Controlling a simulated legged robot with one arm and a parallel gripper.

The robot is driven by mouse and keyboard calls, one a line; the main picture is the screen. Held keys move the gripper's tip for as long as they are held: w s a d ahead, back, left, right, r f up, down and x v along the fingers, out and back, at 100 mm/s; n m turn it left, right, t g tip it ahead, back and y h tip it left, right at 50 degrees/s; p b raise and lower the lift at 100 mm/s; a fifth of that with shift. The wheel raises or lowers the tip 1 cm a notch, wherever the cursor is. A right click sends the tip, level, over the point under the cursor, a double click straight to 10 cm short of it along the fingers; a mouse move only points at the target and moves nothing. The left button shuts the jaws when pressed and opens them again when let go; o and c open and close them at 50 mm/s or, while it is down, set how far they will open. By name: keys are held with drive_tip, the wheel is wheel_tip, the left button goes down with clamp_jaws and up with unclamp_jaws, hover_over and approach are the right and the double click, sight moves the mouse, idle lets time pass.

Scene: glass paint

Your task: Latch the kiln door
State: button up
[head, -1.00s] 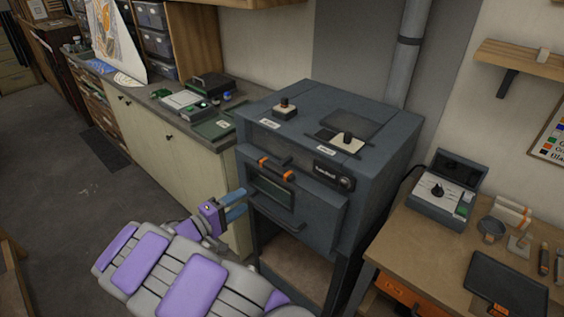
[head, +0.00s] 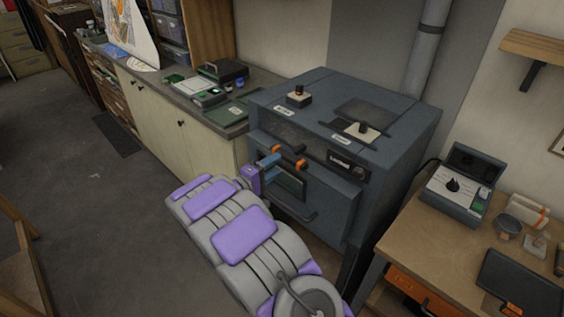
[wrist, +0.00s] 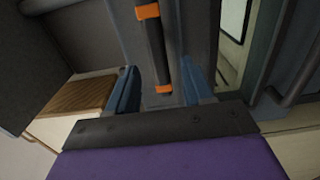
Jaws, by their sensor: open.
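The dark grey kiln (head: 395,165) stands against the wall in the head view. Its front door (head: 325,207) has a window and a bar handle along its lower part. I cannot tell whether the door sits fully flush. A dark latch bar with orange ends (head: 288,158) is near the door's top; it also shows in the wrist view (wrist: 157,45). My gripper (head: 270,160) is open at the door's upper left, close to the bar. In the wrist view, the bar's lower end lies between my gripper's blue fingers (wrist: 160,78), with no clear contact.
A cabinet counter (head: 195,130) with small devices and trays runs left of the kiln. A wooden bench (head: 430,235) with a control box (head: 458,190) stands to the right. Two knobbed plates sit on the kiln top. The floor at left is open.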

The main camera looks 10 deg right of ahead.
sight(285, 160)
drive_tip(key=x, duration=0.4)
drive_tip(key=shift+d+r, duration=0.1)
drive_tip(key=shift+d, duration=0.4)
drive_tip(key=shift+a, duration=0.2)
drive_tip(key=shift+a, duration=0.1)
drive_tip(key=shift+c, duration=0.9)
clamp_jaws()
